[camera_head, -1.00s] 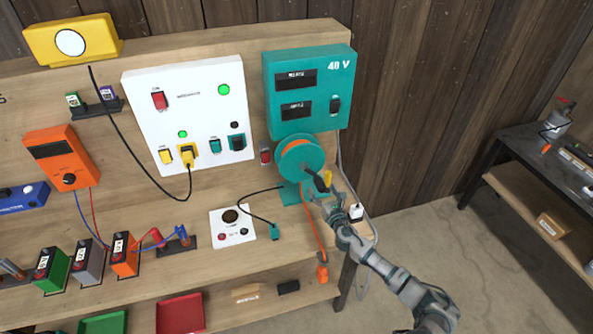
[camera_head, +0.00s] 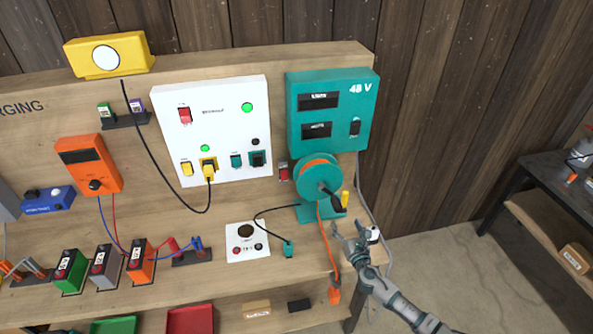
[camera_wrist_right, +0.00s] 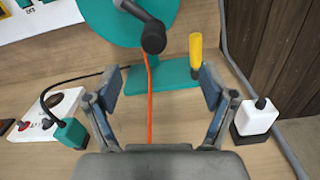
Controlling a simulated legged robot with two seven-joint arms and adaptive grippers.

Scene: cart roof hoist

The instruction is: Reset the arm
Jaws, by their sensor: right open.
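My right gripper (camera_head: 357,236) is open and empty at the right end of the bench, in front of the teal cable reel. In the right wrist view its two fingers (camera_wrist_right: 160,90) are spread wide, with the orange cable (camera_wrist_right: 149,105) hanging beyond and between them, and nothing is gripped. The teal reel (camera_head: 318,178) has a black crank handle, which also shows in the right wrist view (camera_wrist_right: 152,36). A yellow handle (camera_wrist_right: 196,55) stands upright on the reel base. My left gripper cannot be made out in the head view.
A white plug block (camera_wrist_right: 255,118) sits right of my right gripper. The teal 48 V box (camera_head: 333,110) and white panel (camera_head: 224,130) stand behind. A teal plug (camera_head: 289,250) and small white panel (camera_head: 247,241) lie left.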

